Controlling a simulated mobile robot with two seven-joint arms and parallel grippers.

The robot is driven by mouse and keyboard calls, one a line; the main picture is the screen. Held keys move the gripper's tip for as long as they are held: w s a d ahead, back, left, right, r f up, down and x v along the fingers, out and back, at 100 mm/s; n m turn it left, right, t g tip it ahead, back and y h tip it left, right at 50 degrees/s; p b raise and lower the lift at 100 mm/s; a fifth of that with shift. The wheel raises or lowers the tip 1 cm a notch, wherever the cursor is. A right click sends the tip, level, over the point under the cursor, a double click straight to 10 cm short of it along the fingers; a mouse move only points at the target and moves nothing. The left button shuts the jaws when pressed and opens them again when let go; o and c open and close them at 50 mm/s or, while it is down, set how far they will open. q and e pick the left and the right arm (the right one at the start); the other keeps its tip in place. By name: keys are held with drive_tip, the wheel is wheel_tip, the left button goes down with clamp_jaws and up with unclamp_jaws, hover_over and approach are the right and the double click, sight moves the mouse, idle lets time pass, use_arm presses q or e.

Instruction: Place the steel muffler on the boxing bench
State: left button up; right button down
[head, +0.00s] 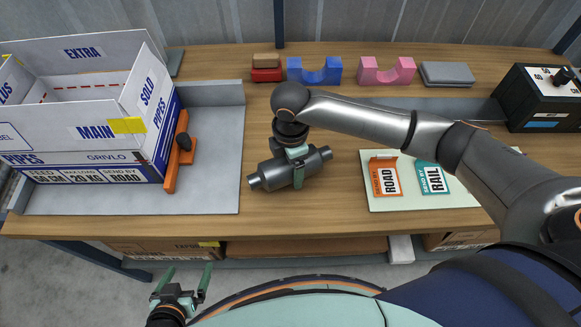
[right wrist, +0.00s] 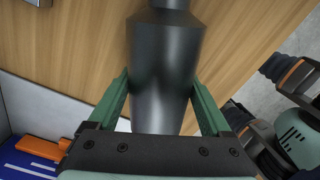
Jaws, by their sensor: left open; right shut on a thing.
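The steel muffler (head: 276,174) is a dark grey cylinder with a narrower pipe stub at each end. It is at the middle of the wooden bench (head: 335,215), lying sideways; I cannot tell whether it touches the top. My right gripper (head: 296,171) comes from above and is shut on the muffler's body. In the right wrist view the muffler (right wrist: 163,70) runs between the two green fingers (right wrist: 163,100). My left gripper (head: 180,278) is open and empty, low in front of the bench's front edge.
An open white and blue carton (head: 75,135) stands on a grey plate (head: 215,150) at left, with an orange tool (head: 171,165) beside it. Blue (head: 315,70) and pink cradles (head: 387,71) stand at the back. A pale mat (head: 410,200) with ROAD and RAIL cards lies right.

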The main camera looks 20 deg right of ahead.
drive_tip(key=shift+f, duration=0.6)
unclamp_jaws()
drive_tip(key=shift+f, duration=0.15)
wheel_tip(320, 180, up, 12)
drive_tip(key=shift+r, duration=0.15)
